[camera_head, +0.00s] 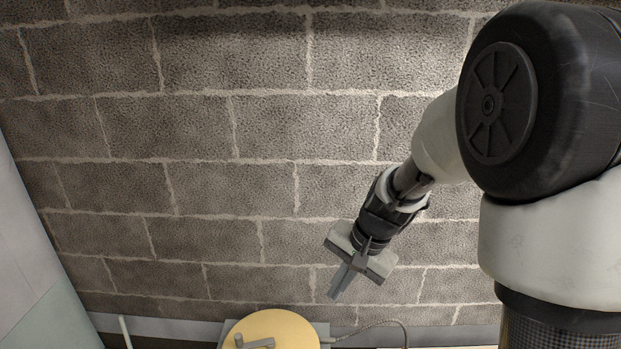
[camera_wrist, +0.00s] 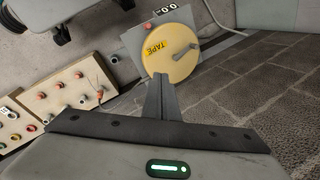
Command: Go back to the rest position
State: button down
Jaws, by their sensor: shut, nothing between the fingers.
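My gripper (camera_head: 336,293) is shut and empty, hanging in front of the block wall and pointing down and to the left in the head view. In the wrist view its fingers (camera_wrist: 160,80) are together. They point toward a yellow reel (camera_wrist: 170,47) marked "TAPE" with a grey crank handle. In the head view the reel (camera_head: 272,325) is cut by the bottom edge, below and left of the fingers. I see a gap between the fingertips and the reel in the head view.
A grey block wall (camera_head: 200,130) fills the background. A cable (camera_head: 375,325) runs right from the reel. A pale panel (camera_head: 35,260) stands at the left. The space around the gripper looks clear.

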jog(key=s+d+r+n+t+h, duration=0.2)
jog(key=s+d+r+n, duration=0.15)
jog(key=s+r, duration=0.5)
jog(key=s+d+r+n+t+h, duration=0.1)
jog(key=s+d+r+n+t, duration=0.15)
jog(key=s+d+r, duration=0.55)
jog(key=s+a+r+p, duration=0.1)
jog(key=r+p, duration=1)
jog(key=s+a+r+p, duration=0.1)
jog(key=a+r+p, duration=0.1)
jog(key=r+p, duration=0.8)
jog(key=shift+r+n+p, duration=0.3)
jog(key=shift+r+p, duration=0.1)
jog(key=shift+p, duration=0.5)
jog(key=shift+g, duration=0.25)
